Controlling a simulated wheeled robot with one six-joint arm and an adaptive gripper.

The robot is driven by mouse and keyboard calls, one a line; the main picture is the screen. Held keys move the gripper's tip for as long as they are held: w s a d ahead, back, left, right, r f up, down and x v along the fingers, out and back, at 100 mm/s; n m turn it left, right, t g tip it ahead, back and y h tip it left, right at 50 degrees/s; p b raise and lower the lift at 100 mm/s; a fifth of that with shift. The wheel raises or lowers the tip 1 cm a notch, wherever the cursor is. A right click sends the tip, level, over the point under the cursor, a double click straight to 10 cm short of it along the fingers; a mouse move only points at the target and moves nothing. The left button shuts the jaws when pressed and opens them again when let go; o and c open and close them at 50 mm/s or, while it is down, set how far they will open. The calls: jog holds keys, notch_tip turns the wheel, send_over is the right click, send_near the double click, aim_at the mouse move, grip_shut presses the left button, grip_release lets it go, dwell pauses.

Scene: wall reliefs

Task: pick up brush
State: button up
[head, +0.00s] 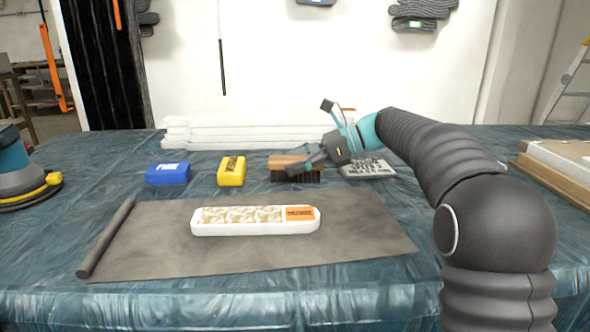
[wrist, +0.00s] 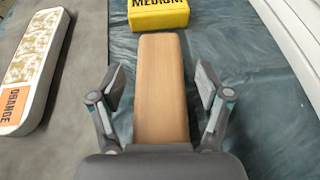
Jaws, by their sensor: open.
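The brush (head: 295,172) has a brown wooden back and dark bristles, and lies bristles down on the covered table. In the wrist view its wooden back (wrist: 161,88) runs lengthwise between the two fingers. My gripper (wrist: 162,92) is open, with one finger on each side of the brush and a visible gap to each side. In the head view my gripper (head: 312,160) is over the right part of the brush and hides some of it. The near end of the brush is hidden by the gripper body in the wrist view.
A yellow block (head: 231,171) and a blue block (head: 168,173) stand left of the brush. A white relief piece (head: 240,228) lies on a dark mat (head: 350,250) in front. White slabs (head: 215,133) are stacked behind.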

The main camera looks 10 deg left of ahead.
aim_at(297, 158)
jog(key=c, duration=1.3)
jog(key=shift+r, duration=0.5)
jog(key=r, duration=0.2)
jog(key=r+p, duration=0.1)
jog(key=shift+d+r, duration=0.2)
jog(key=shift+r, duration=0.15)
jog(key=s+d+r, duration=0.6)
jog(key=d, duration=0.3)
jog(key=shift+d+r+p, duration=0.2)
jog(key=shift+d+p, duration=0.1)
jog(key=shift+p, duration=0.05)
jog(key=shift+s+a, duration=0.1)
